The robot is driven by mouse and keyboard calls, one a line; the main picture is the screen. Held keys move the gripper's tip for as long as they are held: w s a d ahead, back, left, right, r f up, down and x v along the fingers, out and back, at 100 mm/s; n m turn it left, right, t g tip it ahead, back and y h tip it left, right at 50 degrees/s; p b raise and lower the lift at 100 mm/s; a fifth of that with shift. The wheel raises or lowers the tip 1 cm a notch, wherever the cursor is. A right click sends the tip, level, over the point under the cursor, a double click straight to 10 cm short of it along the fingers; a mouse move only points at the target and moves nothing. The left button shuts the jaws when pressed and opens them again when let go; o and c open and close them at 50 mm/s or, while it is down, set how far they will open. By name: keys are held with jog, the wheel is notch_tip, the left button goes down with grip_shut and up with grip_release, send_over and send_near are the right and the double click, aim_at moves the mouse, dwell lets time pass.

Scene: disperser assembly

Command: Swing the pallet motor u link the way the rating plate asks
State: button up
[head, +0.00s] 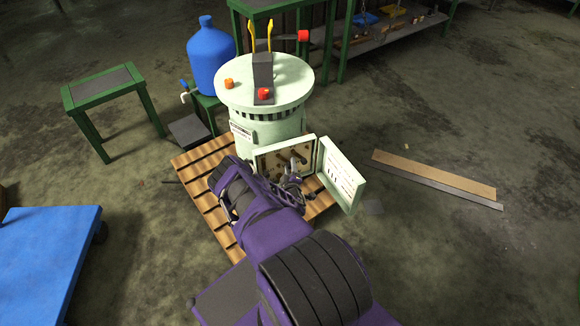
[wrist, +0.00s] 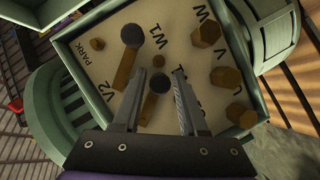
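The pale green pallet motor (head: 268,125) stands on a wooden pallet with its terminal box (head: 272,160) open. In the wrist view the cream terminal board (wrist: 185,52) carries brass posts and letters, including V2, W1 and PARK. One brass link (wrist: 125,68) has a dark knob at its upper end. A second dark-knobbed link (wrist: 160,83) lies between my fingertips; I cannot read which link is the u link. My gripper (wrist: 160,73) is open around that knob, with gaps on both sides. The box door (head: 342,180) carries a printed sheet, too small to read.
The door stands open just right of my gripper. The box walls (wrist: 262,100) surround the board closely. A blue bottle (head: 211,55) and green stands are behind and left. A blue platform (head: 48,262) is at lower left. Planks (head: 435,173) lie on the floor at right.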

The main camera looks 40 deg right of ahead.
grip_shut()
dwell(1.3)
